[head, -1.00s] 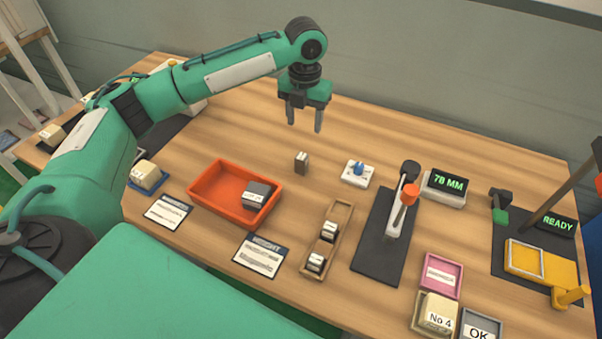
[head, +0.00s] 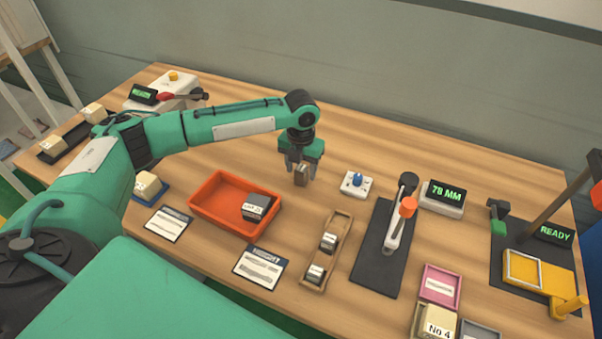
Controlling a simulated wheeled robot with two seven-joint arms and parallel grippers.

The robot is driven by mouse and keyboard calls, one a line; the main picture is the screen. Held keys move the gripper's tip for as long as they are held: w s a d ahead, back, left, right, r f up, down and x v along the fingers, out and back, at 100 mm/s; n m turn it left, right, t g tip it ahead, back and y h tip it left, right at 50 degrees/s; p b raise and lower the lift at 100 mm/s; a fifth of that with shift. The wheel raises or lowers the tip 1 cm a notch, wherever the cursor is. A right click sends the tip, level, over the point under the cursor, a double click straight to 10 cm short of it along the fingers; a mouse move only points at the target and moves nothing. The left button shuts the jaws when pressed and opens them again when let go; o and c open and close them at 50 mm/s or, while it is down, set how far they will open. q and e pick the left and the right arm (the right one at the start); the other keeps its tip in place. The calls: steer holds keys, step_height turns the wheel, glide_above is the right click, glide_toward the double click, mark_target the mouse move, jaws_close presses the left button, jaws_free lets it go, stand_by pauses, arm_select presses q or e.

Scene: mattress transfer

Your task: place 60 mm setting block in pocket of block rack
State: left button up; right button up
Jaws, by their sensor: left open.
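A small dark setting block (head: 301,176) with a lighter brownish face stands upright on the table; no size label on it can be read. My left gripper (head: 300,172) has come down over it, its fingers open on either side of the block; whether they touch it I cannot tell. The wooden block rack (head: 339,226) lies nearer and slightly right. Two labelled blocks sit in its middle (head: 328,242) and near (head: 315,274) pockets, and its far pocket is empty. My right gripper is not in view.
An orange bin (head: 205,209) with a grey block is left of the rack. A white base with a blue knob (head: 357,184) stands close to the right of my gripper. The black mat (head: 373,270) with a lever stand and a 78 MM display (head: 442,197) are farther right.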

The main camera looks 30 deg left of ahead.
arm_select(q)
steer(key=shift+f, duration=0.4)
steer(key=shift+c, duration=0.4)
jaws_close()
steer(key=shift+r, duration=0.15)
